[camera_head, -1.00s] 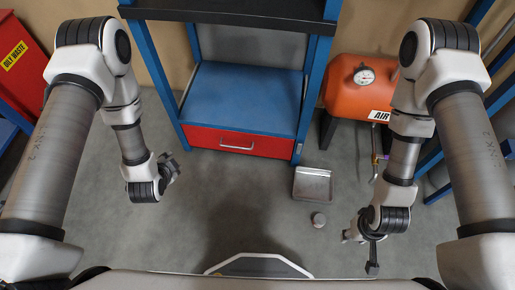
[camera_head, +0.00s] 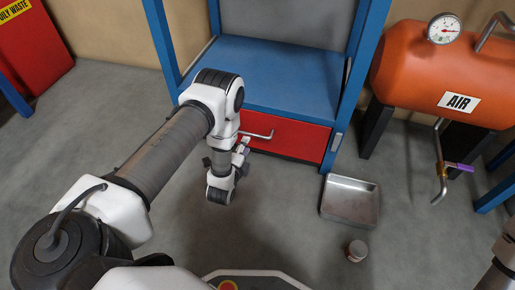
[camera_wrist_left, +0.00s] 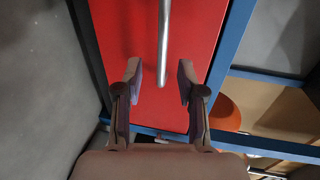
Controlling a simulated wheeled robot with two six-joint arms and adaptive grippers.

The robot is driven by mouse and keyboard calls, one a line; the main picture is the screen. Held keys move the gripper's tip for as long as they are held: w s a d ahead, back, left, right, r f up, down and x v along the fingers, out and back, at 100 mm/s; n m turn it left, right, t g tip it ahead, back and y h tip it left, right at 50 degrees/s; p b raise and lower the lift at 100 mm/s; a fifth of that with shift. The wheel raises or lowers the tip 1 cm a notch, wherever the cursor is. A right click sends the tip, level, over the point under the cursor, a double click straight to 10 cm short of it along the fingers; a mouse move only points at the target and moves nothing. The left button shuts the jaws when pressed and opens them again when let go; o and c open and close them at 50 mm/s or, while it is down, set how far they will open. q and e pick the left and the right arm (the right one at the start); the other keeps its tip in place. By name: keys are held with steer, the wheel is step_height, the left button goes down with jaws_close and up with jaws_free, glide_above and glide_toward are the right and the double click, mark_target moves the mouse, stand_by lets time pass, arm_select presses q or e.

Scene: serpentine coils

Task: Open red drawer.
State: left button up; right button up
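The red drawer (camera_head: 295,137) sits under the blue shelf of a blue frame, and its front looks flush with the frame. Its silver bar handle (camera_head: 258,136) shows partly, with my left arm in front of its left part. My left gripper (camera_head: 240,150) is at the drawer front by the handle. In the left wrist view the left gripper (camera_wrist_left: 158,80) is open, with one finger on each side of the handle (camera_wrist_left: 164,40) and gaps to both. The red drawer front (camera_wrist_left: 205,35) fills the space behind the fingers. My right gripper is out of view.
A blue shelf (camera_head: 285,75) lies above the drawer. A metal tray (camera_head: 350,200) and a small can (camera_head: 356,250) are on the floor at the right. An orange air tank (camera_head: 430,70) stands further right. A red oily waste bin (camera_head: 35,45) is at the far left.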

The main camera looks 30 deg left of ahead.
mark_target(251, 134)
arm_select(q)
steer(key=b+x, duration=0.4)
steer(key=x, duration=0.3)
steer(key=shift+w, duration=0.3)
steer(key=shift+r, duration=0.1)
steer(key=shift+c, duration=0.2)
jaws_close()
